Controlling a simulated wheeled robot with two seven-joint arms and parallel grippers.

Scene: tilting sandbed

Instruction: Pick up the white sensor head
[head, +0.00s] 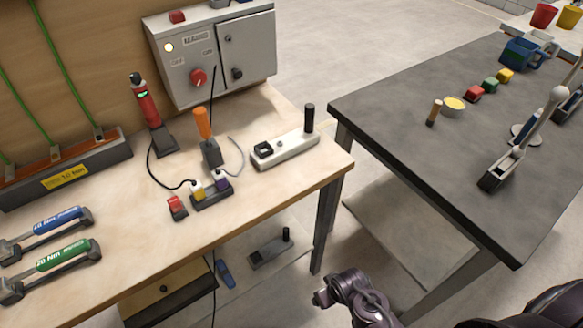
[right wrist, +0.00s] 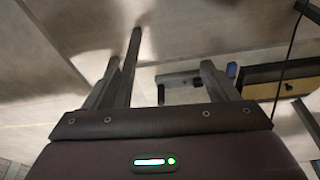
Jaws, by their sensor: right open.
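A long white device (head: 292,148) lies on the light bench in the head view, near its right front edge. It has a dark square window and an upright black handle; I cannot tell for certain that it is the sensor head. A similar greyer device (head: 268,253) lies on the low shelf; it also shows beyond the fingers in the right wrist view (right wrist: 178,79). My right gripper (right wrist: 165,55) is open and empty in that view. One of my dark purple arms (head: 355,298) reaches in below the bench's right corner. My left gripper is not visible.
A power strip (head: 211,195) with plugs and cables sits left of the white device. A grey control box (head: 212,55) stands behind it. The dark table (head: 430,140) is at right, bearing a white jointed stand (head: 518,150) and coloured blocks. Floor shows between bench and table.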

